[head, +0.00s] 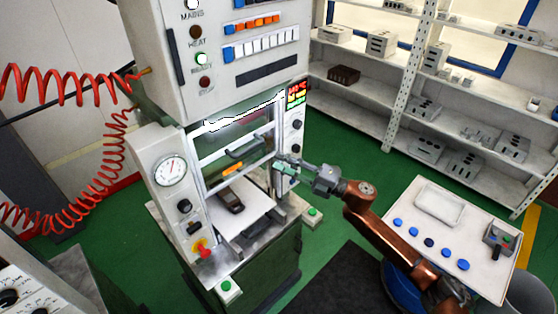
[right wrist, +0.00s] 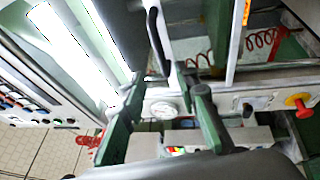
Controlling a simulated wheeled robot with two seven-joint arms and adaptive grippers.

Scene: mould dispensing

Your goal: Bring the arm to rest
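My right arm reaches in from the lower right in the head view. Its right gripper (head: 284,164) is at the right side of the press (head: 170,205), by the frame of its opening. In the right wrist view the two green fingers of the gripper (right wrist: 165,92) stand apart, with nothing held between them. A dark curved bar (right wrist: 157,40) shows beyond the fingertips; I cannot tell whether they touch it. A dark block (head: 230,202) lies on the pale plate (head: 255,207) inside the press. My left gripper is not in view.
A pale side table (head: 480,208) with several blue discs stands at the right, close to my right arm. Shelves (head: 345,95) with grey blocks stand behind. A red coiled hose (head: 60,85) hangs at the left. Green floor between press and shelves is clear.

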